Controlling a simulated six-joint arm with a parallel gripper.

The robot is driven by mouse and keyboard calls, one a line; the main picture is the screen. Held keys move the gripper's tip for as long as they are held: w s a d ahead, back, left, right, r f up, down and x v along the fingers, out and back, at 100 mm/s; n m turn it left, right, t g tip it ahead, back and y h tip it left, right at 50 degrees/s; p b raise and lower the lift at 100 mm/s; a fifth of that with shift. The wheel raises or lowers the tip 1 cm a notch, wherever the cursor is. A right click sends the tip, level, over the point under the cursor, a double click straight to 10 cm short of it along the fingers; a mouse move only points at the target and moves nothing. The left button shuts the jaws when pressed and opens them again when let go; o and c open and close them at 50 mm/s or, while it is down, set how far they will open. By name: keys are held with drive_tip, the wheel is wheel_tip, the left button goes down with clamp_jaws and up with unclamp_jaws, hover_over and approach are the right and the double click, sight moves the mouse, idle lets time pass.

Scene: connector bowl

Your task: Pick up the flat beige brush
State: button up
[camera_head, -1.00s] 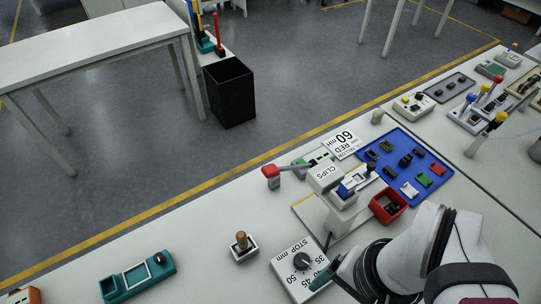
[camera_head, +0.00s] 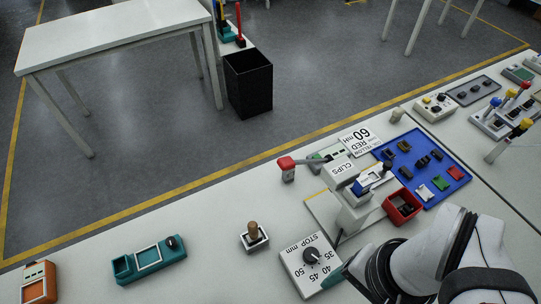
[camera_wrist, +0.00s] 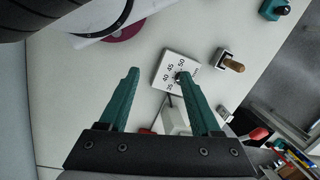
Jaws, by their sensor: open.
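I cannot pick out a flat beige brush for certain in either view. A brown-handled upright piece (camera_head: 253,232) stands in a small white square holder on the bench; it also shows in the wrist view (camera_wrist: 234,65), right of the fingers. It looks like a rounded handle or knob, and I cannot tell if it is a brush. My gripper (camera_wrist: 163,78) has two teal fingers, open and with nothing held between them. Beyond the fingers lies the white STOP mm dial plate (camera_head: 312,267). In the head view one teal fingertip shows beside that plate; my arm hides the rest.
The CLIPS fixture (camera_head: 341,172) with a red-ended lever stands right of the dial plate. A red bin (camera_head: 402,207) and a blue mat (camera_head: 440,200) with several connectors lie beyond it. A teal tray (camera_head: 149,260) and an orange box (camera_head: 39,283) sit left. Bench between them is clear.

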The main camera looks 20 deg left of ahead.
drive_tip(key=w+a+r+n+h, duration=0.1)
drive_tip(key=w+a+r+n, duration=0.1)
drive_tip(key=w+a+n, duration=0.45)
drive_tip(key=n, duration=1.3)
hover_over(252, 224)
wheel_tip(252, 224, down, 2)
drive_tip(key=shift+n+h, duration=0.25)
drive_tip(key=shift+h, duration=0.15)
wheel_tip(252, 224, down, 16)
clamp_jaws()
